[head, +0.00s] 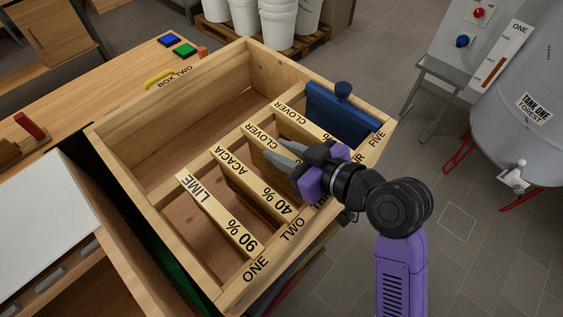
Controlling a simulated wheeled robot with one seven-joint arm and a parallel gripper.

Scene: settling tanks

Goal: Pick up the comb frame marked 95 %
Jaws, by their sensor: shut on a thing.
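Comb frames with lettered wooden top bars hang in the wooden box marked BOX TWO (117,147). The frame in slot one (214,213) reads LIME 90 %, and the one in slot two (258,183) reads ACACIA 40 %. The frame in slot three (257,132) reads CLOVER; its percentage is hidden behind my gripper. Another CLOVER frame (291,112) sits in slot four, its number hidden too. My gripper (282,153) comes from the right and is shut on the top bar of the slot-three frame. I cannot see 95 % on any bar.
A blue board with a knob (340,110) stands in slot five. The box's left compartment is empty. White buckets (277,25) stand behind the box.

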